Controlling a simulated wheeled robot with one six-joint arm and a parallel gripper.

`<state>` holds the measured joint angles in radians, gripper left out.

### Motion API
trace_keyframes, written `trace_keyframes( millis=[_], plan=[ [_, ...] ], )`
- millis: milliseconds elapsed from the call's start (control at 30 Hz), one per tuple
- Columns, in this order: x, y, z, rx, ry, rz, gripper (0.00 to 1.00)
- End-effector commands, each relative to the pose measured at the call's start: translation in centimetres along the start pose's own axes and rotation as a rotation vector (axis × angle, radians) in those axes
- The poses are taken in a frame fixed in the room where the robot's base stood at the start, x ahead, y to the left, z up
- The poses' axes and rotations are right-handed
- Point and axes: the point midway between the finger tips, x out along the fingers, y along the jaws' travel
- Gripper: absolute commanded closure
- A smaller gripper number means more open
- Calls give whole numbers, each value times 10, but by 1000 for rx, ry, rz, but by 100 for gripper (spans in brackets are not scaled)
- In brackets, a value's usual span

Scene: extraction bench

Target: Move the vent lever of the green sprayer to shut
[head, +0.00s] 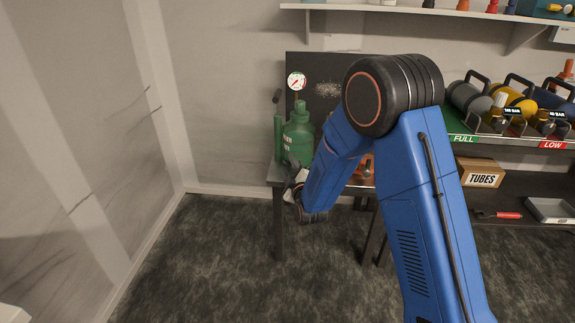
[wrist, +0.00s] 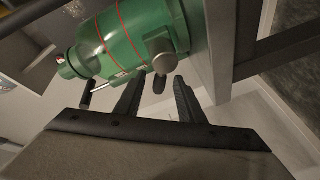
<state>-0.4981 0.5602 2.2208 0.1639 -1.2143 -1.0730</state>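The green sprayer (head: 298,140) stands upright on the bench's left end, with a round gauge on top. In the wrist view the sprayer (wrist: 140,40) appears on its side because of the camera's angle. A grey round hub (wrist: 160,46) on its body has a short arm with a dark tip, which looks like the vent lever (wrist: 159,84). My gripper (wrist: 158,88) is open, with one finger on each side of the dark tip; I cannot tell whether either touches it. In the head view the gripper (head: 296,190) is low in front of the sprayer, mostly hidden by my arm.
A black handle (wrist: 88,95) on a thin metal rod shows left of the fingers. Cylinders (head: 510,100) sit on racks marked FULL and LOW at right. The floor (head: 215,260) left of the bench is clear.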

Motion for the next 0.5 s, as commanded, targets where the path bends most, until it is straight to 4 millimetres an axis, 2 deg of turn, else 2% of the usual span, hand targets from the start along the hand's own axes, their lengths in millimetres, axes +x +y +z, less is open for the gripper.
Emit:
trace_keyframes(
  millis=[200, 467, 500],
  plan=[
    [14, 0, 0, 0, 0, 0, 64],
    [15, 0, 0, 0, 0, 0, 64],
    [15, 0, 0, 0, 0, 0, 67]
  ],
)
